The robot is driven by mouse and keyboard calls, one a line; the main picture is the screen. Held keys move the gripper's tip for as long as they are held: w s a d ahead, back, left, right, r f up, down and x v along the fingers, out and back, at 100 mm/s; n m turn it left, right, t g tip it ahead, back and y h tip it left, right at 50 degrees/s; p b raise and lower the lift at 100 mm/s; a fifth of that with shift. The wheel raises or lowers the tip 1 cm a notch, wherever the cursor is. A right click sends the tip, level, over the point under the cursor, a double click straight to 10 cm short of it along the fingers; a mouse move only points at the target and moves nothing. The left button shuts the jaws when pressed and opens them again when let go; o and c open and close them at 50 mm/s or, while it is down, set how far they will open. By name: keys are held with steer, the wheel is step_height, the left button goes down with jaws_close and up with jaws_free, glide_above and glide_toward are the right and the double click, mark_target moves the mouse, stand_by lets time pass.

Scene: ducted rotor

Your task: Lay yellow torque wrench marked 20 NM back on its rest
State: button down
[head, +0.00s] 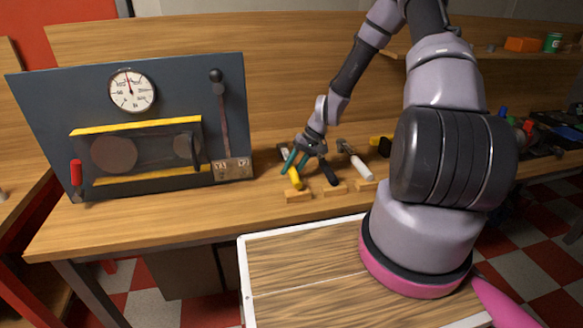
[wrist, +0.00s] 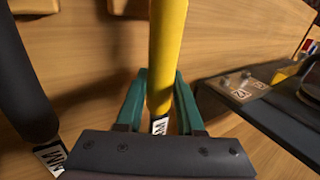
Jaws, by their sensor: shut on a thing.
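The yellow torque wrench (head: 295,178) is at the middle of the bench, and its handle (wrist: 168,45) runs up between my teal fingers in the wrist view. My gripper (head: 297,162) is shut on it, one finger (wrist: 160,85) on each side. Its label (wrist: 160,126) is mostly hidden, so I cannot read 20 NM. A small wooden rest block (head: 298,196) stands just in front of the yellow handle's end. I cannot tell whether the wrench touches the bench or a rest.
A black-handled tool (head: 328,172) lies close on the right in the head view, and at left in the wrist view (wrist: 22,80). A white-handled tool (head: 361,167) lies beyond it. The gauge panel (head: 225,120) stands to the left. Bare bench (head: 150,225) lies in front.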

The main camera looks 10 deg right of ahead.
steer(key=shift+f, duration=0.4)
stand_by(0.3)
steer(key=shift+c, duration=2.3)
jaws_free()
steer(key=s+d+r+t+h, duration=0.1)
steer(key=d+r, duration=0.2)
steer(key=r, duration=0.8)
steer(key=s+d+r+h, duration=0.2)
steer(key=d+r, duration=0.2)
steer(key=r, duration=0.8)
steer(key=s+a+r+m+t+h, duration=0.1)
steer(key=s+r+m+t, duration=0.3)
steer(key=s+r, duration=1.5)
step_height(320, 180, up, 4)
steer(key=shift+s+r+t, duration=0.1)
steer(key=shift+s+t, duration=0.05)
steer(key=shift+t, duration=0.85)
